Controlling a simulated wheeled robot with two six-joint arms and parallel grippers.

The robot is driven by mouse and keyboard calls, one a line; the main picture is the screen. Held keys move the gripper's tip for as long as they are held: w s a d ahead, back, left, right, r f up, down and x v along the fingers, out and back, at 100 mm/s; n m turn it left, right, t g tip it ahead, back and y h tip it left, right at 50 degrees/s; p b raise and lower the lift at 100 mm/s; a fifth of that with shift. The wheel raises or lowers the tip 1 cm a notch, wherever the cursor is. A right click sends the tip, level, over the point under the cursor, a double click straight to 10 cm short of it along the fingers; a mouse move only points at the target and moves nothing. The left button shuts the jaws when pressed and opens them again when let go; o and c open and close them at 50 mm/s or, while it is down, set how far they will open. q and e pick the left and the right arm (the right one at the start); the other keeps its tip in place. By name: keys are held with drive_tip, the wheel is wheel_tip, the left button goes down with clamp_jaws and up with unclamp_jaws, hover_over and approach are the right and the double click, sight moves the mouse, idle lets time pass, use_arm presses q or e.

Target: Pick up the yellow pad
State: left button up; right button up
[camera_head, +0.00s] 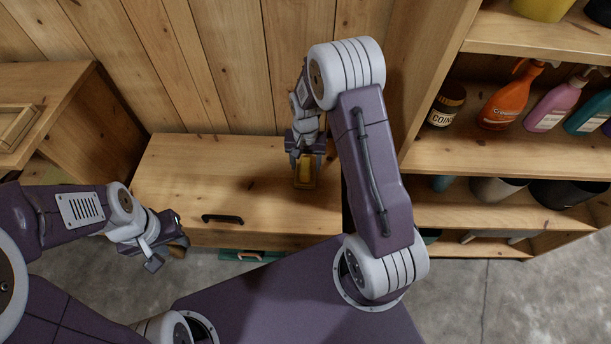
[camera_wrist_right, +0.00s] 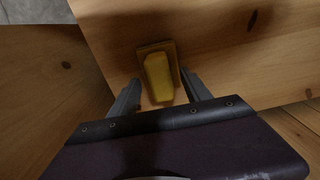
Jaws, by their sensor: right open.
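The yellow pad (camera_head: 304,169) lies on the wooden cabinet top near its right end. In the right wrist view the yellow pad (camera_wrist_right: 158,78) sits on a slightly larger brownish backing (camera_wrist_right: 144,49). My right gripper (camera_head: 305,160) is over the pad. In its wrist view the right gripper (camera_wrist_right: 160,92) is open, with one finger on each side of the pad's near part. I cannot tell whether the fingers touch it. My left gripper (camera_head: 166,250) hangs at the left, in front of the cabinet and away from the pad; its jaw state is unclear.
The low wooden cabinet (camera_head: 210,170) has a dark handle (camera_head: 222,219) and a clear top left of the pad. A shelf unit at right holds an orange spray bottle (camera_head: 508,98), a pink bottle (camera_head: 556,106) and a dark jar (camera_head: 446,104). A plank wall (camera_head: 225,60) stands behind.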

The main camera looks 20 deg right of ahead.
sight(306, 165)
wheel_tip(306, 165, down, 2)
use_arm(q)
drive_tip(key=shift+f, duration=0.4)
use_arm(e)
drive_tip(key=shift+r, duration=0.15)
clamp_jaws()
